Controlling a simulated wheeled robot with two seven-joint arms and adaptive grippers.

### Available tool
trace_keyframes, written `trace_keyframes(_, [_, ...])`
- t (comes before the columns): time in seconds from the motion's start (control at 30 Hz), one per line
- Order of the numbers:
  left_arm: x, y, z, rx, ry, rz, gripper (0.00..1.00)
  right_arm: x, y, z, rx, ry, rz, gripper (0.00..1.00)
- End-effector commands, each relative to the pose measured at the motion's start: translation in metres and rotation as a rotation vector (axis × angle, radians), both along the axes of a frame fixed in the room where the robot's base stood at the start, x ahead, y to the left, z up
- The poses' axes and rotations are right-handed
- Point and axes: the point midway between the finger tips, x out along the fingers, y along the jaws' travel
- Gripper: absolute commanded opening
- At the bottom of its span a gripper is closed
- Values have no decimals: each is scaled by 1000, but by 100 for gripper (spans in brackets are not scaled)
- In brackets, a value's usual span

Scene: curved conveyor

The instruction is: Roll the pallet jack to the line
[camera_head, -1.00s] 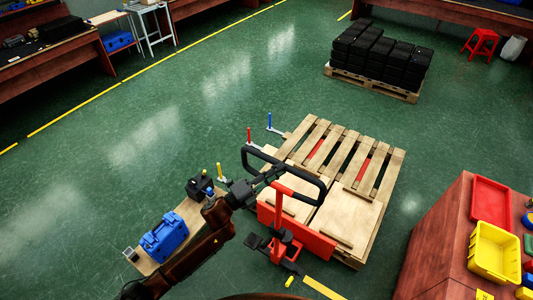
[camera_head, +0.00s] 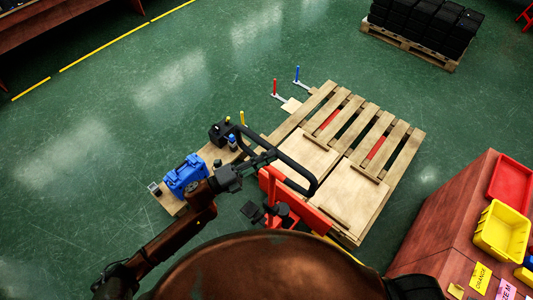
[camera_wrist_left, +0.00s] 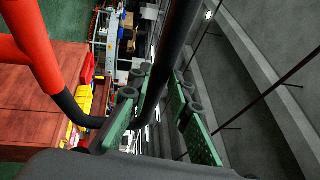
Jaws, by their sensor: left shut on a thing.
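The red pallet jack (camera_head: 312,216) stands with its forks under a wooden pallet (camera_head: 402,152); bits of red fork show between the slats. Its black loop handle (camera_head: 300,168) rises towards me. My left gripper (camera_head: 243,172) is at the left part of the loop, shut on it. In the left wrist view the green-padded fingers (camera_wrist_left: 150,105) sit around the black bar, and the red jack post (camera_wrist_left: 38,50) is at the left. A yellow floor strip (camera_head: 343,250) shows partly beside the pallet's near end. My right gripper is not in view.
A blue case (camera_head: 186,176) and a black item stand on a board at the left. Red (camera_head: 275,88) and blue (camera_head: 297,75) posts stand beyond. A red workbench (camera_head: 440,225) with bins is close at right. Stacked black crates (camera_head: 425,22) are at the back. Open floor lies left.

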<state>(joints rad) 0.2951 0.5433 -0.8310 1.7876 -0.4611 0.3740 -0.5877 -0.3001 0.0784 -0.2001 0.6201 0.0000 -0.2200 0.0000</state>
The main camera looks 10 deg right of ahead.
Motion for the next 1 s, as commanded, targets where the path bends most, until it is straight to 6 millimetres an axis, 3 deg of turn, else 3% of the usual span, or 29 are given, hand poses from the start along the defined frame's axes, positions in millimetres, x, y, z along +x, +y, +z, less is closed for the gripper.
trace_keyframes(0.03, [0, 0, 13, -16, -17, -6, 0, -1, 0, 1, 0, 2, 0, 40])
trace_keyframes(0.2, [0, 0, 14, -16, -18, -6, 0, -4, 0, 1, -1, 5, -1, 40])
trace_keyframes(0.23, [0, 0, 14, -16, -18, -6, 19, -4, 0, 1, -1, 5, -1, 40])
trace_keyframes(0.5, [0, 0, 11, -13, -13, -4, 36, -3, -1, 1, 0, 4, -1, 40])
trace_keyframes(0.83, [-1, 2, 5, -7, -7, -2, 36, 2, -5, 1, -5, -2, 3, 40])
trace_keyframes(1.0, [-7, 21, 0, -5, -5, 0, 36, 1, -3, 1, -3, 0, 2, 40])
